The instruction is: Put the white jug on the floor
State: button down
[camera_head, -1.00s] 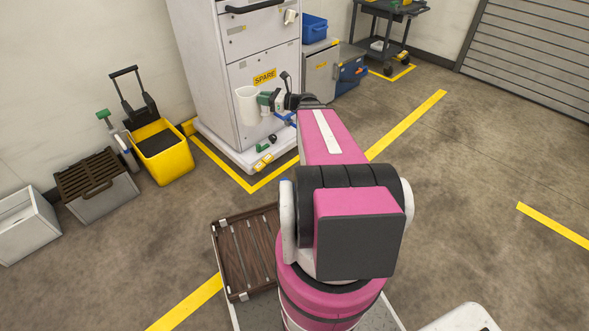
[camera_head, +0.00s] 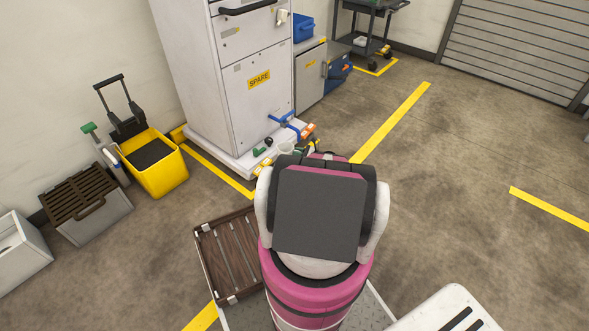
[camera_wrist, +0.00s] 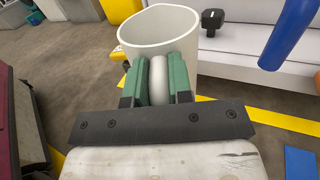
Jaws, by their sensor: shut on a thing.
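The white jug (camera_wrist: 152,50) is upright and open-topped in the wrist view, with its handle between the green fingers of my gripper (camera_wrist: 157,82). My gripper is shut on that handle. In the head view, only a small part of the jug (camera_head: 286,149) shows beyond my arm, in front of the cabinet's base. My arm hides the gripper there. The grey floor (camera_head: 450,190) is open to the right; it also shows in the wrist view (camera_wrist: 85,65). The jug's underside is hidden, so I cannot tell whether it touches the floor.
The white SPARE cabinet (camera_head: 240,110) stands on a white base with a blue lever (camera_head: 283,119) close by; the lever also shows in the wrist view (camera_wrist: 290,35). A yellow bucket (camera_head: 160,172) stands left. A brown slatted crate (camera_head: 200,240) lies beside my base.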

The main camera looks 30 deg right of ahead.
jog(key=shift+d+f, duration=0.2)
jog(key=shift+f, duration=0.3)
jog(key=shift+d+f, duration=0.2)
jog(key=shift+f, duration=0.25)
jog(key=w+d+f, duration=0.5)
jog(key=d+f, duration=0.5)
jog(key=shift+w+f, duration=0.15)
jog(key=shift+f, duration=0.35)
jog(key=c, duration=1)
grip_release()
